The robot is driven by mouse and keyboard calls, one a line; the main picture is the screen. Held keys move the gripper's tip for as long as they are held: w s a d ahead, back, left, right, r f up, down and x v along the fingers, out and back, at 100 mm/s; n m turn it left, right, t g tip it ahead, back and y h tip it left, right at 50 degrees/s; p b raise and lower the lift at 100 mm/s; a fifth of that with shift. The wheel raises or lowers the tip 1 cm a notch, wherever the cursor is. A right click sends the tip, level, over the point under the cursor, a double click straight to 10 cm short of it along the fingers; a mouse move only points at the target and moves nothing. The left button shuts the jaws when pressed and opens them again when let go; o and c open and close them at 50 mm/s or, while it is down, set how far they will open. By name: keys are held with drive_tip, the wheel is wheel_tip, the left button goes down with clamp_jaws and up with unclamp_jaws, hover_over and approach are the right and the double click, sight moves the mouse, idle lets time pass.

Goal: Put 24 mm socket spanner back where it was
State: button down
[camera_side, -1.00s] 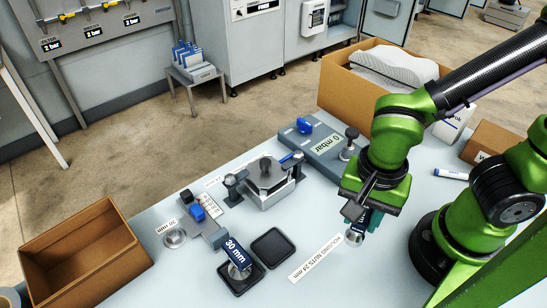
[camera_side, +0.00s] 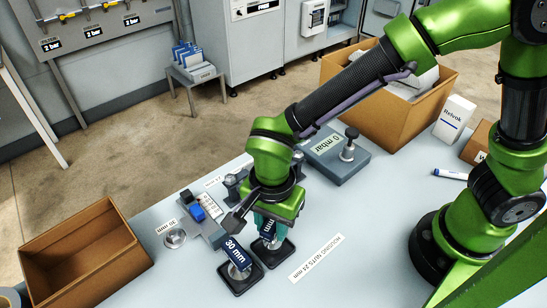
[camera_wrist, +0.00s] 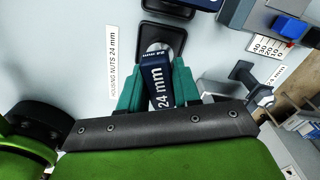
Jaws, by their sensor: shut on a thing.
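My gripper (camera_side: 266,222) is shut on the 24 mm socket spanner (camera_wrist: 160,90), a dark blue handle with a metal socket end. The "24 mm" label faces the wrist camera between the teal fingers. The socket end points down over the right black square tray (camera_side: 285,256), which also shows in the wrist view (camera_wrist: 179,38). I cannot tell whether the socket touches the tray floor. The 30 mm socket spanner (camera_side: 237,252) stands in the left black tray (camera_side: 242,287), close beside.
A "HOUSING NUTS 24 mm" label (camera_side: 318,257) lies on the bench to the right. A grey block with a blue part (camera_side: 197,213) stands to the left, with an empty cardboard box (camera_side: 82,254) beyond it. My arm hides most of the central fixture.

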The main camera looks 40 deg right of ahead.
drive_tip(key=shift+f, duration=0.35)
drive_tip(key=shift+f, duration=0.1)
drive_tip(key=c, duration=0.8)
unclamp_jaws()
wheel_tip(320, 180, up, 12)
drive_tip(key=shift+f, duration=0.1)
drive_tip(key=d+r+n+t, duration=0.2)
drive_tip(key=d+n, duration=0.1)
drive_tip(key=d, duration=0.4)
drive_tip(key=s+d+r+n+t+y, duration=0.1)
drive_tip(key=d+r+n+t, duration=0.1)
drive_tip(key=d, duration=0.6)
drive_tip(key=s+d+r+n+t+y, duration=0.1)
drive_tip(key=d+r+n+t, duration=0.2)
drive_tip(key=d, duration=0.5)
drive_tip(key=shift+s+n, duration=0.1)
drive_tip(key=shift+n, duration=0.7)
